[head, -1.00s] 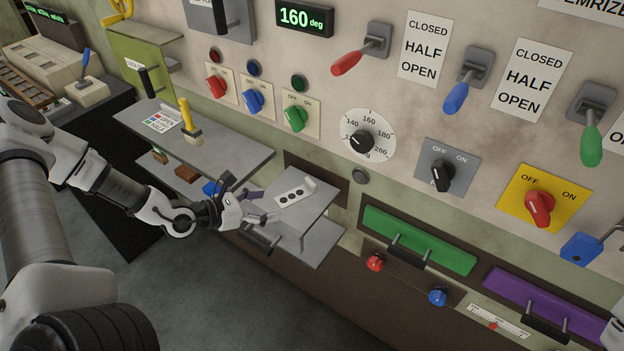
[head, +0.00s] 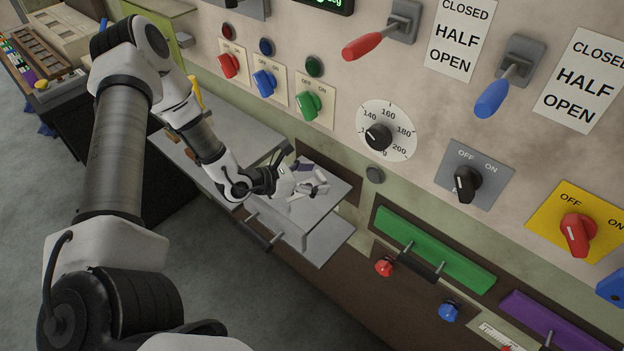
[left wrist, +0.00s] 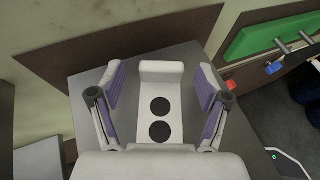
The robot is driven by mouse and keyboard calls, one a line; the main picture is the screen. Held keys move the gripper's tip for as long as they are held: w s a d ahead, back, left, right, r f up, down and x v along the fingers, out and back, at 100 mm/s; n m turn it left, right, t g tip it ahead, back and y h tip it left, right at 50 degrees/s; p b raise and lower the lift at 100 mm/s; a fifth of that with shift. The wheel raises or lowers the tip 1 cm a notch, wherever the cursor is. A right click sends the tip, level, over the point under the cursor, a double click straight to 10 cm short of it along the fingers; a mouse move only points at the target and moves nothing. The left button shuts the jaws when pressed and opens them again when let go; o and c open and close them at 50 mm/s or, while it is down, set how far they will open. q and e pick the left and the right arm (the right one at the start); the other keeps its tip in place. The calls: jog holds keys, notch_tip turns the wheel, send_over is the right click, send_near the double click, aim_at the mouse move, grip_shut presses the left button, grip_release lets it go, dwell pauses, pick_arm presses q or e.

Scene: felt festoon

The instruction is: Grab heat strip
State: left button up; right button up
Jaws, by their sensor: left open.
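The heat strip appears to be the white strip (left wrist: 160,90) with a raised far end and black dots, two of which show in the left wrist view. It lies on a grey slab (left wrist: 95,85), and its near end is hidden by my gripper body. My left gripper (left wrist: 161,84) is open, with one purple-padded finger on each side of the strip and a gap on both sides. In the head view my left gripper (head: 304,183) is low over the grey slab (head: 335,184) and covers most of the strip. My right gripper is not in view.
A wall panel with switches, a dial (head: 386,131) and levers rises behind the slab. A green bar (head: 435,248) with a black handle is to the right. Red (head: 384,267) and blue (head: 449,311) knobs sit below it. A grey shelf (head: 235,135) is to the left.

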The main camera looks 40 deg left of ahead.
pick_arm(q)
jog(key=shift+w+d, duration=0.25)
jog(key=shift+w, duration=0.05)
jog(key=c, duration=1)
